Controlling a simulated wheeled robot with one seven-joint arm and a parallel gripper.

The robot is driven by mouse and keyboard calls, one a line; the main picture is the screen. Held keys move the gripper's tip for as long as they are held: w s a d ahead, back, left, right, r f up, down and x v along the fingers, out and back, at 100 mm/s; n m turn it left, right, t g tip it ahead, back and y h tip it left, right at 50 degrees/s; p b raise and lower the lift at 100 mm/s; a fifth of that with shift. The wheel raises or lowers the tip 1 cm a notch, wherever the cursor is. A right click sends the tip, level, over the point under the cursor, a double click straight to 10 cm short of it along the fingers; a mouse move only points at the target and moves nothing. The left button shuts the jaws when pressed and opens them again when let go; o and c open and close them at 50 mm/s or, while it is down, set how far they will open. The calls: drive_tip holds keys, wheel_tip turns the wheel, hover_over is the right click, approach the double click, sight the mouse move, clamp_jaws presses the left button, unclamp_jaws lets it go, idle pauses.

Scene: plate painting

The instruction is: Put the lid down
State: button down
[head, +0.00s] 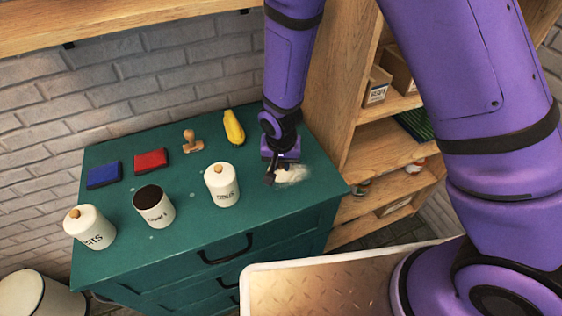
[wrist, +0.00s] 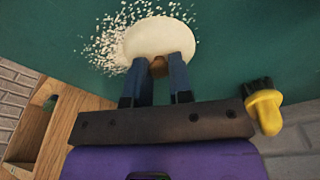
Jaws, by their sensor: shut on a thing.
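My gripper (wrist: 160,68) is shut on the wooden knob of a round cream-white lid (wrist: 160,38). In the wrist view the lid is over the green dresser top, next to scattered white crumbs (wrist: 112,45). In the head view my gripper (head: 275,177) is low over the right end of the dresser top (head: 150,250), by a white patch (head: 295,175). I cannot tell whether the lid touches the surface. A white canister (head: 155,207) stands open, with dark contents showing. Two others, at its left (head: 92,228) and right (head: 222,187), wear lids with wooden knobs.
A blue pad (head: 103,175), a red pad (head: 150,162), a wooden stamp (head: 192,141) and a yellow-handled brush (head: 234,127) lie along the back of the dresser. The wooden shelf (head: 350,90) stands close at the right. The dresser's front right is clear.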

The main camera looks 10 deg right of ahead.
sight(281, 173)
drive_tip(key=shift+f, duration=0.1)
drive_tip(key=c, duration=1)
unclamp_jaws()
drive_tip(key=r, duration=0.4)
drive_tip(key=s+r, duration=0.1)
drive_tip(key=r, duration=0.7)
drive_tip(key=shift+s+a+r, duration=0.1)
drive_tip(key=shift+s+a, duration=0.05)
drive_tip(key=shift+s, duration=0.1)
